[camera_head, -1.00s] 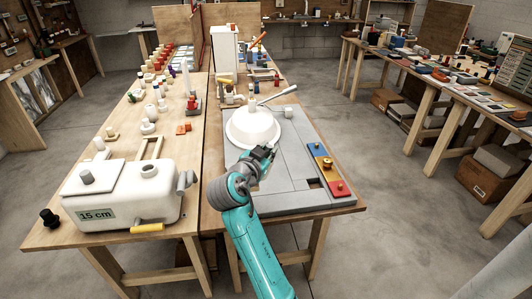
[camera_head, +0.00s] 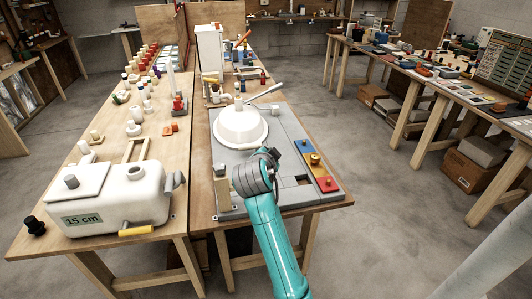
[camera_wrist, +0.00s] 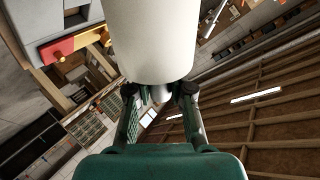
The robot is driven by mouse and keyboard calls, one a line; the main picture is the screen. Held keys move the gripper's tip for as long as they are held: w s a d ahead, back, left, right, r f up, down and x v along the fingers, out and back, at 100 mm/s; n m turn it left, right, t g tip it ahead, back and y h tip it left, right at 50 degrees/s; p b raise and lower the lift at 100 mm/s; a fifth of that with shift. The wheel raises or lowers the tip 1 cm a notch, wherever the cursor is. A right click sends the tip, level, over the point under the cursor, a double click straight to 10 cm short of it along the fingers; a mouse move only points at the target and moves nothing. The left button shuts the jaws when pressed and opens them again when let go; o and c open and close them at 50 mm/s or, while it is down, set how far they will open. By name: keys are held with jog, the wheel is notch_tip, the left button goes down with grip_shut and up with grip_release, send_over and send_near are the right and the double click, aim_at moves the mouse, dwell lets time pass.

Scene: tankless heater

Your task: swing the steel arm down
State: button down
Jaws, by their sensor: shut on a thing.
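A thin steel arm (camera_head: 265,93) slants up to the right behind the white dome (camera_head: 241,124) in the head view. My gripper (camera_wrist: 160,92) is shut on a white cylinder (camera_wrist: 155,42), which fills the top middle of the wrist view. The fingers close around its narrow end. In the head view my gripper is mostly hidden behind my own wrist, just in front of the dome, and the held cylinder cannot be made out. The gripper is well apart from the steel arm in that view.
The dome sits on a grey board (camera_head: 283,143) with a blue and red strip (camera_head: 326,183) at its right edge. A beige post (camera_head: 221,180) stands at the board's front left. A white tank (camera_head: 113,195) is on the left table.

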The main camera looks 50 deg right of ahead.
notch_tip(320, 180, down, 8)
jog(key=s+d+m+t+y, duration=0.1)
jog(key=d+m+t+y, duration=0.1)
jog(key=m+y, duration=0.2)
jog(key=shift+s+d+r+m+y, duration=0.2)
jog(key=shift+s+m+y, duration=0.15)
jog(key=shift+y, duration=0.15)
dwell(0.4)
jog(key=shift+f, duration=0.15)
dwell(0.4)
jog(key=c, duration=1)
grip_release()
jog(key=v, duration=1.2)
jog(key=shift+s+f, duration=0.1)
